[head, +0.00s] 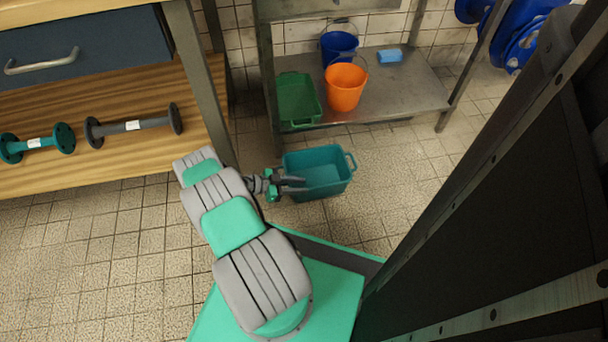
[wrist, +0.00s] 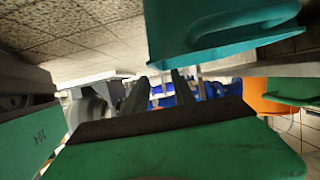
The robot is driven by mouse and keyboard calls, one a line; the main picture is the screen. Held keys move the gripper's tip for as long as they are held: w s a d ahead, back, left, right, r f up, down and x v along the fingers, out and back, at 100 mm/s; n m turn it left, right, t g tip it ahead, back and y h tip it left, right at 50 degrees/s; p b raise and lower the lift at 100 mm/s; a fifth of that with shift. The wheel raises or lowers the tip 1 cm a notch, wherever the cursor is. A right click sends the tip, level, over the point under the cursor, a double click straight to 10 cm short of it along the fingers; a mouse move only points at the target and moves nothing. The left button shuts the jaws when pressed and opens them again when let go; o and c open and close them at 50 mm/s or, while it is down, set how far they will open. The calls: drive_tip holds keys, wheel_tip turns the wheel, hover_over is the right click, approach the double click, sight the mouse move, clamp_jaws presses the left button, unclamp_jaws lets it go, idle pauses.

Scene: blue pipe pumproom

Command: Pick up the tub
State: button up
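A teal tub (head: 322,172) with side handles stands on the tiled floor in front of the metal shelf. My gripper (head: 299,185) is at the tub's left side in the head view, its fingers overlapping the tub's near left part. In the wrist view the tub (wrist: 195,30) fills the upper middle, with a curved handle (wrist: 245,42) low on it. The two dark fingers (wrist: 156,90) are spread apart, with only distant background between them. The tub appears just beyond and beside the fingertips; I cannot tell whether they touch.
A metal shelf (head: 405,95) holds a green crate (head: 297,100), an orange bucket (head: 345,88), a blue bucket (head: 338,46) and a blue sponge (head: 390,56). A wooden workbench (head: 95,90) with pipe pieces stands left. Floor right of the tub is clear.

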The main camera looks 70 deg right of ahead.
drive_tip(key=b+x, duration=0.1)
drive_tip(key=x, duration=0.4)
drive_tip(key=b+x, duration=0.1)
drive_tip(key=x, duration=0.1)
drive_tip(key=shift+s+f+b, duration=0.25)
drive_tip(key=shift+f+b, duration=0.1)
drive_tip(key=shift+f, duration=0.1)
clamp_jaws()
idle(0.9)
